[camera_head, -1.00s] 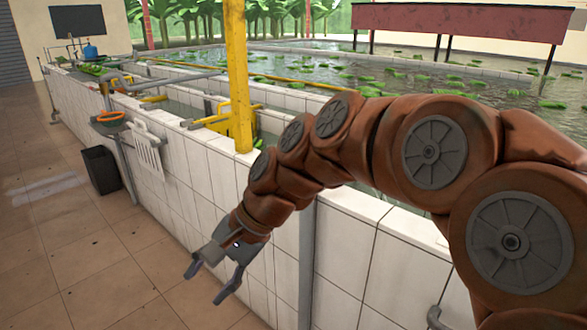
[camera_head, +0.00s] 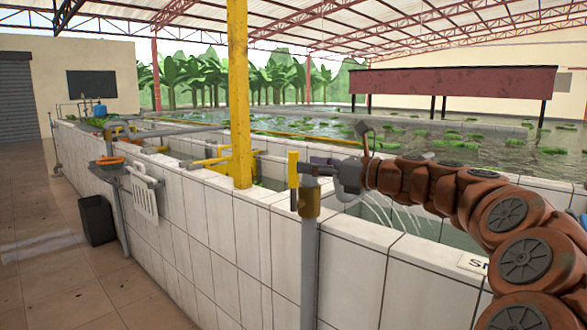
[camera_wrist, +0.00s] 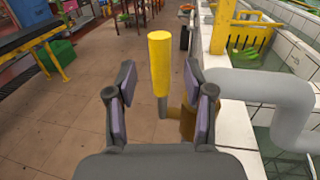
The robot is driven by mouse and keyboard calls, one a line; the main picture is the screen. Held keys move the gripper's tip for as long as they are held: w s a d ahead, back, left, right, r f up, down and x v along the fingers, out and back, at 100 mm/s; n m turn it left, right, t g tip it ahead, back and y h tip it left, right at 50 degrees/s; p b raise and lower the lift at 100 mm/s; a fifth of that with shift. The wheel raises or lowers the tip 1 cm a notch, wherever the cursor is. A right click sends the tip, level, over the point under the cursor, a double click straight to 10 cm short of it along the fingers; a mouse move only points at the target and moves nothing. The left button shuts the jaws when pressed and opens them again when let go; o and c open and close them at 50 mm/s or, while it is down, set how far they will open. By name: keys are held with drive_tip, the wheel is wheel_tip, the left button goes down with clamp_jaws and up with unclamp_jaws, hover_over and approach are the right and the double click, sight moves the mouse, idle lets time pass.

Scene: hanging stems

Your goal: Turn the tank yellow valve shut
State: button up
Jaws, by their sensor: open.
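The yellow valve handle (camera_head: 293,170) stands upright on top of a grey vertical pipe (camera_head: 308,262) at the tank wall. In the wrist view the handle (camera_wrist: 160,62) is a yellow grip on a grey stem, lined up in the gap between my fingers. My gripper (camera_head: 340,160) is open and to the right of the handle in the head view. In the wrist view both fingers of my gripper (camera_wrist: 159,84) are spread with nothing pinched. I cannot tell how deep the handle sits between them. Water streams (camera_head: 385,212) fall into the tank behind the wall.
A thick grey pipe (camera_wrist: 265,90) bends over the tank wall at right in the wrist view. A yellow post (camera_head: 238,95) rises from the wall left of the valve. A black bin (camera_head: 97,220) stands on the floor. The tiled floor (camera_head: 40,270) at left is mostly clear.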

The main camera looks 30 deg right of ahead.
sight(293, 183)
drive_tip(key=shift+b+x, duration=0.4)
drive_tip(key=shift+x, duration=2.25)
drive_tip(key=shift+f, duration=0.1)
clamp_jaws()
